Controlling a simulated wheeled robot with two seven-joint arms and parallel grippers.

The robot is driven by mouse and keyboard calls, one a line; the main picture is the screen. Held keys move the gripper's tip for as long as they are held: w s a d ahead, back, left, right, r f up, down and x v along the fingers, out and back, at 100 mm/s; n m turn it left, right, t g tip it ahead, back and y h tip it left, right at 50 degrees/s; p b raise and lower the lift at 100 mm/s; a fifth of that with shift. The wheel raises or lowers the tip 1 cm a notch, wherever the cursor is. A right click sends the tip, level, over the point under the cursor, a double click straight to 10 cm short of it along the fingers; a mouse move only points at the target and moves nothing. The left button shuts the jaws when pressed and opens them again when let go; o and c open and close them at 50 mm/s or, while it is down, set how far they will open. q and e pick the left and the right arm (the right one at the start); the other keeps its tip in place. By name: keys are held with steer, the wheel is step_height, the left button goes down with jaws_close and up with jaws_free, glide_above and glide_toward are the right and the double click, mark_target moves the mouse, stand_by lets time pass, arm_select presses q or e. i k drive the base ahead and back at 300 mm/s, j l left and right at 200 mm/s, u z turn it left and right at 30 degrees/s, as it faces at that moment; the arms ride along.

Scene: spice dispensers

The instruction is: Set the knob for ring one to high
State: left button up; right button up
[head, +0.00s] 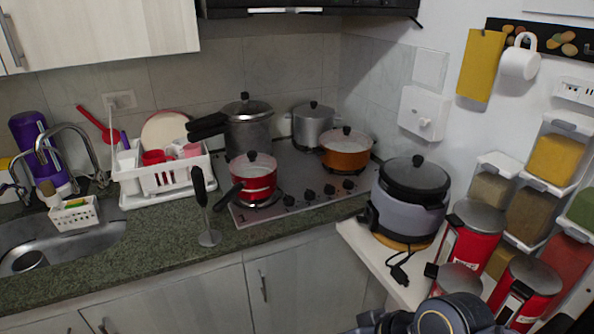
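The stove is a grey hob (243,217) set in the dark green counter. Several black knobs stand in a row along its front edge: a leftmost knob (289,201), a second (309,195), a third (329,189) and a rightmost one (348,184). Their settings are too small to read, and no label shows which knob is for ring one. A red pan (252,180) sits on the front left ring, just left of the knobs. A dark part of my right arm shows at the bottom right, far from the knobs. No gripper fingers show.
A steel pressure cooker (248,135), a steel pot (313,128) and an orange pot (345,152) stand on the hob. A rice cooker (409,205) is on the white shelf at right. Counter in front of the knobs is clear.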

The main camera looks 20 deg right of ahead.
mark_target(288, 200)
steer(key=i+z, duration=0.35)
steer(key=i, duration=0.15)
steer(key=i+j+z, duration=0.3)
steer(key=i, duration=0.2)
